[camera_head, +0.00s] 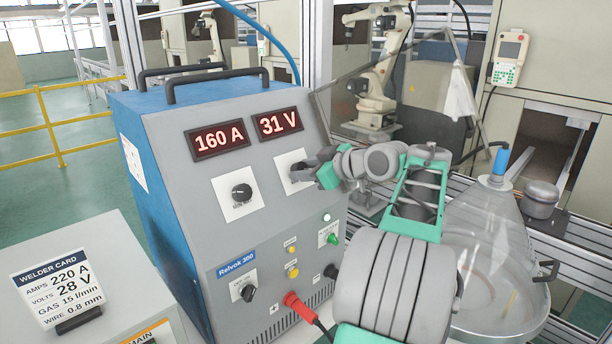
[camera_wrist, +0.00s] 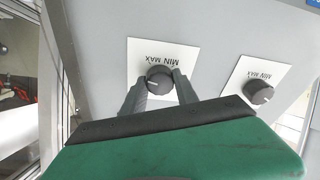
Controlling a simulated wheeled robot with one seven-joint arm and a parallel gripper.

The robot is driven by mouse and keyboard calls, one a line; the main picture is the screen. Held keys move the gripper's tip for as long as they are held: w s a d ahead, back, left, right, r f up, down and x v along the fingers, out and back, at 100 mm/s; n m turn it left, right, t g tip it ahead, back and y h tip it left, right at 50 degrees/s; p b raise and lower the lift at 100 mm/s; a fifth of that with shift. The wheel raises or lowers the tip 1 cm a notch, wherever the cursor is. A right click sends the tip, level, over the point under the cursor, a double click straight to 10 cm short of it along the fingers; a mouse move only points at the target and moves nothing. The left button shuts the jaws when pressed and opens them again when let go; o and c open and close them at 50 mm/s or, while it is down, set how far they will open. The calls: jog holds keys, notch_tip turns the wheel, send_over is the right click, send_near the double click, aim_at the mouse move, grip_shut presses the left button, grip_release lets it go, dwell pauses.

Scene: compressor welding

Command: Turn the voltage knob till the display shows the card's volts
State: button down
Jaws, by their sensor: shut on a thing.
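The welder (camera_head: 160,180) is a blue and grey box with two red displays. The volts display (camera_head: 278,123) reads 31 V and the amps display (camera_head: 219,139) reads 160 A. The welder card (camera_head: 57,284) at the lower left reads 220 A and 28 V. My gripper (camera_head: 308,172) is at the right knob, under the volts display, and partly hides it. In the wrist view, my gripper (camera_wrist: 160,84) is shut on the voltage knob (camera_wrist: 158,74), one finger on each side. The knob's white pointer line shows.
The amps knob (camera_head: 241,193) sits left of the gripped knob; it also shows in the wrist view (camera_wrist: 259,94). Lower on the panel are a black selector (camera_head: 248,293), small buttons and a red cable plug (camera_head: 294,301). A clear domed vessel (camera_head: 495,260) stands at the right.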

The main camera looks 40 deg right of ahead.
jog(key=n+b, duration=0.3)
jog(key=n, duration=0.2)
jog(key=shift+d+f+n+y+b, duration=0.1)
jog(key=shift+n+y+b, duration=0.2)
jog(key=shift+n+b, duration=0.1)
jog(key=n+g+b, duration=0.1)
jog(key=n, duration=0.4)
jog(key=shift+n, duration=0.4)
jog(key=c, duration=0.9)
grip_release()
jog(key=shift+r, duration=0.2)
jog(key=shift+c, duration=0.2)
